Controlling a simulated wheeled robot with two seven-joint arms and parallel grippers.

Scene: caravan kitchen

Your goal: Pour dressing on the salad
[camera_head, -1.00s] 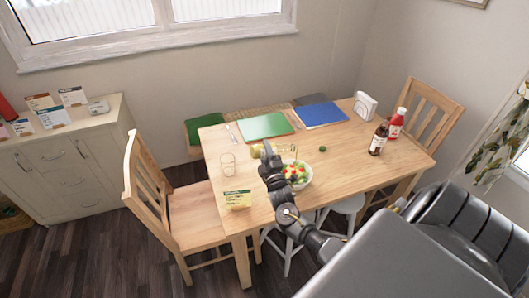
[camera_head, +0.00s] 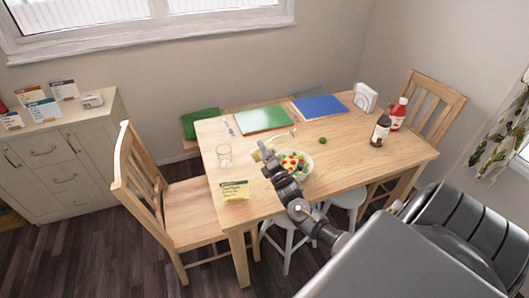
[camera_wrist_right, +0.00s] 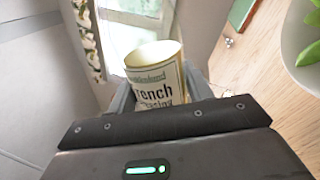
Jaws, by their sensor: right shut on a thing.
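My right gripper (camera_head: 268,157) is shut on the dressing bottle, above the table at the left side of the salad bowl. My left gripper is not in view.
On the wooden table (camera_head: 340,170) stand a glass (camera_head: 224,155), a yellow-green card (camera_head: 234,190), a brown bottle (camera_head: 380,130), a red bottle (camera_head: 399,113) and a napkin holder (camera_head: 365,97). A small green round thing (camera_head: 322,140) lies behind the bowl. Chairs and stools surround the table.

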